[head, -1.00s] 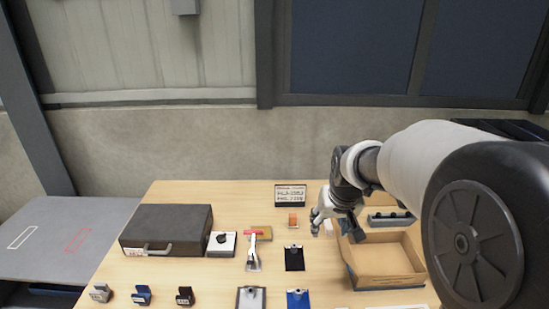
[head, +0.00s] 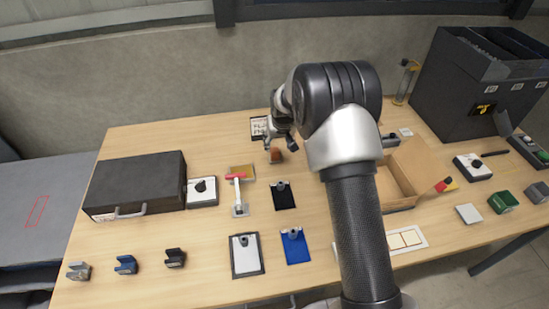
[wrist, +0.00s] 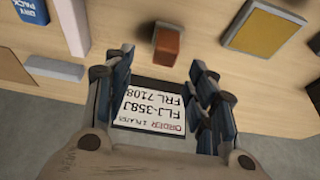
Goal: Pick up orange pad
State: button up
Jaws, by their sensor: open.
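The orange pad (head: 275,156) is a small orange-brown block at the back middle of the table, just in front of my gripper in the head view. In the wrist view the orange pad (wrist: 166,46) stands beyond the fingertips, roughly centred between them and apart from them. My gripper (head: 281,137) is over the back of the table, partly hidden by my arm in the head view. In the wrist view my gripper (wrist: 160,73) has its fingers spread wide with nothing between them, above the order card (wrist: 150,108).
A tan-yellow pad (wrist: 277,26) lies beside the orange pad. A red-handled tool (head: 238,193) and a black clipboard (head: 284,198) lie in front. A cardboard box (head: 401,170) is to the right, and a black case (head: 135,182) to the left. Bare table surrounds the orange pad.

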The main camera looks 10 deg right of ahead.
aim_at(275, 150)
jog(key=shift+x, duration=1.15)
jog(key=x, duration=0.1)
jog(key=b+x, duration=0.1)
jog(key=x, duration=0.1)
jog(key=b+x, duration=0.1)
jog(key=x, duration=0.1)
jog(key=shift+a+f, duration=0.1)
jog(key=shift+a, duration=0.2)
jog(key=shift+s, duration=0.1)
jog(key=c, duration=1.2)
jog(key=shift+o, duration=0.2)
notch_tip(275, 150, up, 20)
jog(key=p, duration=0.5)
